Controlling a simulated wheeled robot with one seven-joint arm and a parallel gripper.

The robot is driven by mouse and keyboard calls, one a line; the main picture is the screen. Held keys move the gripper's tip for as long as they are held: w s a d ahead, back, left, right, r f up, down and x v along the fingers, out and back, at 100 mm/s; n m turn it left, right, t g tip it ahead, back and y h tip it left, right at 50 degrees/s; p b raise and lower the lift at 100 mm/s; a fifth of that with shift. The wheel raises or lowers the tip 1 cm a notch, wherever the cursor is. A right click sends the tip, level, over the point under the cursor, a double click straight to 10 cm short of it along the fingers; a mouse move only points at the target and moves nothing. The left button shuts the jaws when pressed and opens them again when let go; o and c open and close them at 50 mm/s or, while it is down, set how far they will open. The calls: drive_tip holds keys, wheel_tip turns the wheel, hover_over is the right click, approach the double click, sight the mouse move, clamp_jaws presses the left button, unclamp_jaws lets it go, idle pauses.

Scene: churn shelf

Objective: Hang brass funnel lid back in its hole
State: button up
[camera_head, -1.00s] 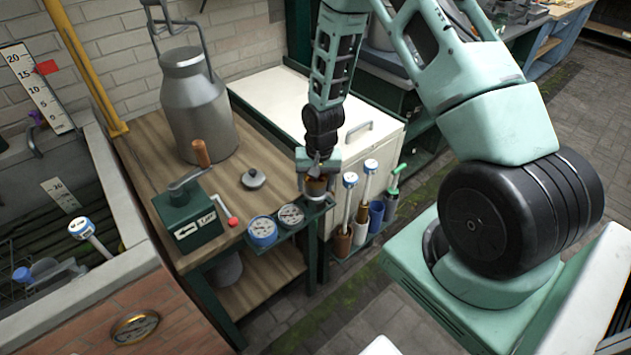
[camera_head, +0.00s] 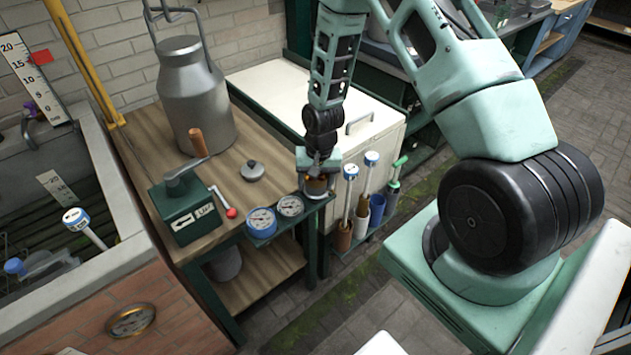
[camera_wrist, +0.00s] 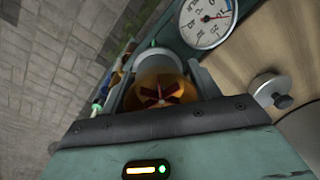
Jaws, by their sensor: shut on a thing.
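My gripper (camera_head: 318,172) is at the right end of the small green shelf (camera_head: 284,226) on the bench's front edge. It is shut on a round brass-orange thing (camera_head: 316,187), which I take to be the brass funnel lid. In the wrist view this brass thing (camera_wrist: 160,88) sits between the jaws of my gripper (camera_wrist: 165,92), with a dark red spoked shape on its face. The hole is hidden under the gripper. I cannot tell whether the lid touches the shelf.
Two dial gauges (camera_head: 261,222) stand on the shelf, left of my gripper. A grey knobbed lid (camera_head: 252,171) lies on the wooden bench behind. Blue-topped thermometers (camera_head: 350,174) in holders stand close on the right. A green crank box (camera_head: 187,213) and a metal churn (camera_head: 195,102) are farther left.

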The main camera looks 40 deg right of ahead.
drive_tip(key=shift+f+b, duration=0.45)
drive_tip(key=shift+f, duration=0.15)
idle(0.5)
drive_tip(key=o, duration=1.6)
drive_tip(key=shift+o, duration=0.2)
drive_tip(key=shift+s+d+r+p, duration=0.1)
drive_tip(key=shift+d+r+p, duration=0.05)
drive_tip(key=shift+r+p, duration=1.85)
drive_tip(key=shift+s+d+r+p, duration=0.15)
drive_tip(key=shift+r+p, duration=1.25)
drive_tip(key=shift+r, duration=1.1)
